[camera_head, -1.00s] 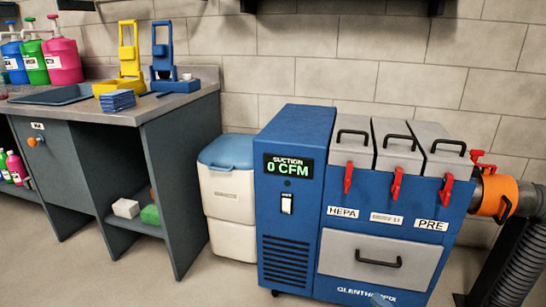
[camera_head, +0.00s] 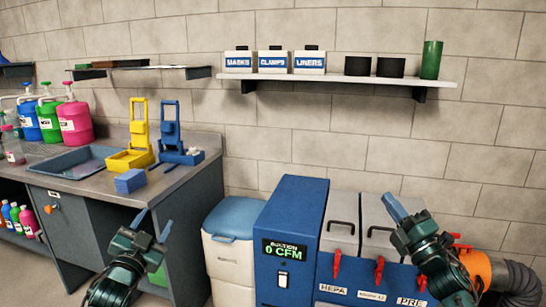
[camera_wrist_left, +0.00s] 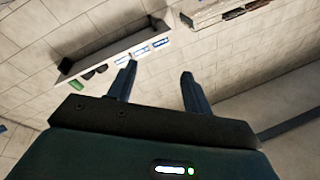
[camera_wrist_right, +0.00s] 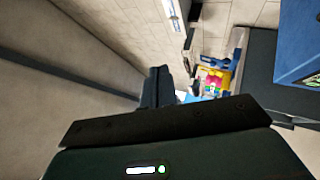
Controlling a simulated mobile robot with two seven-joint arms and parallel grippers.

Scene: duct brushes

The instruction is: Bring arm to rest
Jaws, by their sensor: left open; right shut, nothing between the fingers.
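My left gripper (camera_head: 152,226) is in the lower left of the head view, in front of the workbench, pointing up with its fingers apart. The left wrist view shows the two fingers (camera_wrist_left: 157,85) spread with nothing between them. My right gripper (camera_head: 398,207) is at the right of the head view, in front of the blue suction machine. Its fingers are together, and the right wrist view also shows them closed (camera_wrist_right: 158,86) and empty. Neither gripper touches any object that I can see.
The blue suction machine (camera_head: 285,215) reads 0 CFM. A lidded bin (camera_head: 232,245) stands between it and the workbench (camera_head: 100,182). The bench holds a sink tray, yellow and blue stands and pump bottles. A wall shelf (camera_head: 340,80) holds labelled boxes and cups.

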